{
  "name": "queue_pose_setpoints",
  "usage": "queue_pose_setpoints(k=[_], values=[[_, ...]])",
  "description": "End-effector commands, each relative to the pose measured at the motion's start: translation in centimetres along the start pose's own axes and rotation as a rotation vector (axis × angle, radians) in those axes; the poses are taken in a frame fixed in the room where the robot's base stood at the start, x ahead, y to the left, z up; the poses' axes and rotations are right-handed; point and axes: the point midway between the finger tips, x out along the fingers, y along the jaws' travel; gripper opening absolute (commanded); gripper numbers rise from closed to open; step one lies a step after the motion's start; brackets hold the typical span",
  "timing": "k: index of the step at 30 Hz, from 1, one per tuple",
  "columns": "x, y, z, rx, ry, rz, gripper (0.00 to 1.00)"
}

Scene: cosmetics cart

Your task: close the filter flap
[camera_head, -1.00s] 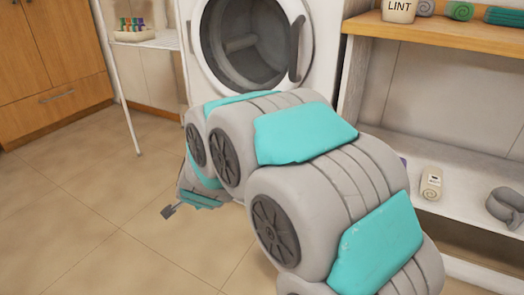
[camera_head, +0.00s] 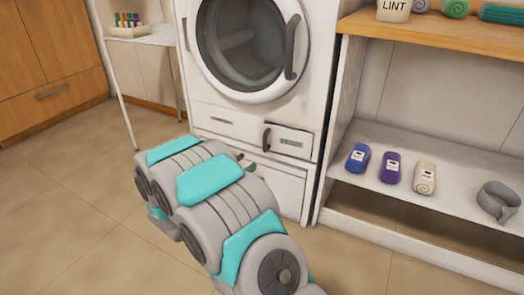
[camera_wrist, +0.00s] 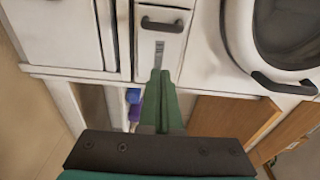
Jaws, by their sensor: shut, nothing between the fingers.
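The filter flap (camera_head: 290,141) is a small white panel at the lower right of the dryer front, with a dark handle (camera_head: 266,139) at its left edge. In the wrist view the flap (camera_wrist: 174,45) shows ahead, with its handle (camera_wrist: 163,25) and a striped label. Its edges stand out from the dryer front; I cannot tell whether it is fully flush. My gripper (camera_wrist: 158,73) is shut and empty, its green fingers pointing at the flap. Contact with it is unclear. In the head view my arm hides most of the gripper.
The dryer (camera_head: 205,105) has a round door (camera_head: 292,45) above the flap. A white shelf unit (camera_head: 345,120) stands right of it, holding blue, purple and cream rolls and a grey coil. A white rack (camera_head: 150,38) stands left. The floor at left is clear.

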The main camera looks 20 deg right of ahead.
Motion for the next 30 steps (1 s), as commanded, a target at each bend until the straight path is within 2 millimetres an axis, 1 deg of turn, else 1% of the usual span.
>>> queue_pose_setpoints(k=[1,18,24,30], values=[[0.8,0.0,-0.1,0.0,0.003,0.0,0.0],[8.9,0.0,-0.1,-0.001,0.001,0.002,0.0],[10.6,0.2,1.8,-0.001,-0.002,0.006,0.0],[11.4,0.1,2.7,0.001,-0.002,0.004,0.0]])
